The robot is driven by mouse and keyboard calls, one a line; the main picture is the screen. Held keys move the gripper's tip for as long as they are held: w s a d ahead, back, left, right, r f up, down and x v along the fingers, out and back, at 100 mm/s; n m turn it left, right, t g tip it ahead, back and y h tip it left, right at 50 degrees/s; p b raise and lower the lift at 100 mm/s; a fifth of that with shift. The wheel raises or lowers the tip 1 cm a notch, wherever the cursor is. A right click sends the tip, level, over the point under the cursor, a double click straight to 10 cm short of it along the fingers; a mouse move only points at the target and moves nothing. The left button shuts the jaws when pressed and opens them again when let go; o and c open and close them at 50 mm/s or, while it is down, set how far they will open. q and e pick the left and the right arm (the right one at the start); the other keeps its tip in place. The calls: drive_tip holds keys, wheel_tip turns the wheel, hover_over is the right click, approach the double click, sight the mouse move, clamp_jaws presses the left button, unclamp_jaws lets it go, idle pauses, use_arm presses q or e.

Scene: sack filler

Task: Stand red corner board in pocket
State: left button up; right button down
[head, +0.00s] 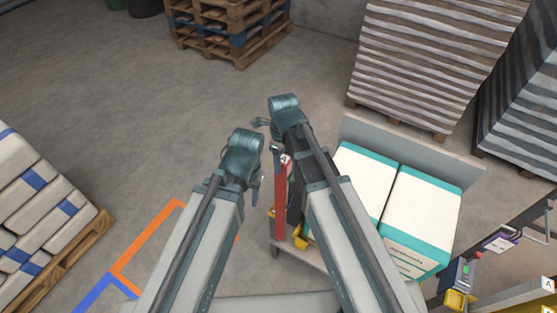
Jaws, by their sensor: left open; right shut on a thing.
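The red corner board (282,205) is a long, narrow red strip. It stands nearly upright in the picture, between my two forearms. My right gripper (279,152) is at its upper end and is shut on it. My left gripper (257,190) is open and empty, just left of the board and apart from it. Yellow parts (301,238) show beside the board's lower half, partly hidden by my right arm. I cannot tell whether they form the pocket, or whether the board's lower end rests on anything.
White and teal sacks (421,213) stand on a pale bench with a grey back panel (410,145), right of my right arm. A control box (460,280) is at lower right. Stacked pallets (228,28) and a sack pallet (40,200) stand beyond clear floor at left.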

drive_tip(key=w+d, duration=0.1)
drive_tip(key=d, duration=0.5)
drive_tip(key=shift+d+f, duration=0.15)
drive_tip(key=shift+d, duration=0.05)
drive_tip(key=shift+w, duration=0.1)
drive_tip(key=shift+d, duration=0.1)
drive_tip(key=shift+w+d+f+b, duration=0.1)
drive_tip(key=shift+w+d+b, duration=0.05)
drive_tip(key=shift+d, duration=0.65)
drive_tip(key=shift+w+d+f+b, duration=0.15)
drive_tip(key=shift+d+b, duration=0.05)
drive_tip(key=shift+d, duration=0.55)
drive_tip(key=shift+w+d+f+b, duration=0.1)
drive_tip(key=shift+w+d+b, duration=0.05)
drive_tip(key=shift+d, duration=0.65)
drive_tip(key=shift+f, duration=0.2)
drive_tip(key=shift+f+b, duration=0.15)
drive_tip(key=shift+b, duration=0.2)
drive_tip(key=shift+f+b, duration=1.45)
drive_tip(key=shift+f, duration=0.05)
